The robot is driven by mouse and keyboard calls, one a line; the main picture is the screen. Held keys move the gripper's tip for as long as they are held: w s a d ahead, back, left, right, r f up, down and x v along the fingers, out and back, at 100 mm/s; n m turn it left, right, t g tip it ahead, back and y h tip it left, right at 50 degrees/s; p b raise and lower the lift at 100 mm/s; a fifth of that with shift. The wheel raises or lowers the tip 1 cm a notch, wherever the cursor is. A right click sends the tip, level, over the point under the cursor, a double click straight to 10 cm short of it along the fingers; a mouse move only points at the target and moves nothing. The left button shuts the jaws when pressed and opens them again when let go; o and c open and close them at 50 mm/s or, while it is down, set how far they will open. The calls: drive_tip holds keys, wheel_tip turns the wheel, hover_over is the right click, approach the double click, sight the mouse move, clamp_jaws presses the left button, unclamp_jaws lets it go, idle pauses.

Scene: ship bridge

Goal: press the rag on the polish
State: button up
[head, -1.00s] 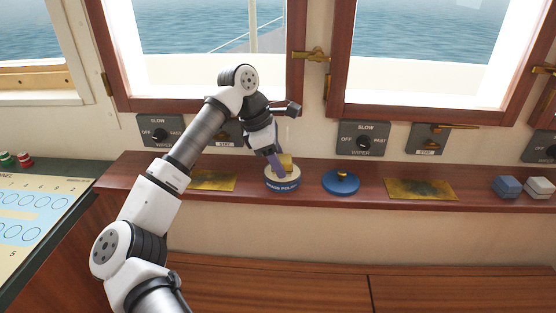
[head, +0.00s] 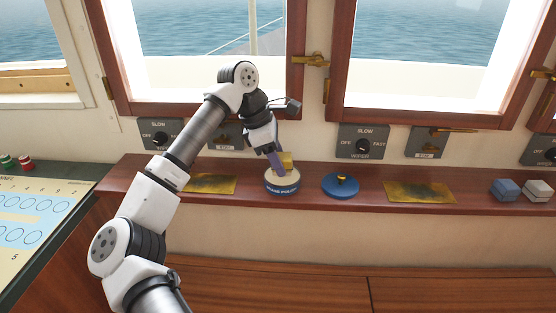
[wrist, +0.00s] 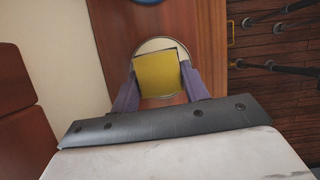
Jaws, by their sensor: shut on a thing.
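My gripper (head: 281,172) is shut on a yellow rag (head: 286,158), a square pad between its purple fingers. The rag also shows in the wrist view (wrist: 157,74), squarely between the fingers. Directly under it on the wooden ledge is the open polish tin (head: 282,188), round with a blue label and a pale top. In the wrist view the tin's pale rim (wrist: 152,45) shows around the rag. I cannot tell whether the rag touches the polish. The blue lid (head: 341,187) with a brass knob lies just right of the tin.
Brass plates lie on the ledge (head: 375,198), one to the left (head: 211,184) and one to the right (head: 419,192). A blue block (head: 505,189) and a white block (head: 538,189) sit at the far right. Wiper switch panels (head: 362,141) line the wall behind.

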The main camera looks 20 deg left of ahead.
sight(286, 157)
drive_tip(key=shift+r+p, duration=1.45)
drive_tip(key=shift+r, duration=1.25)
drive_tip(key=shift+s+f, duration=0.1)
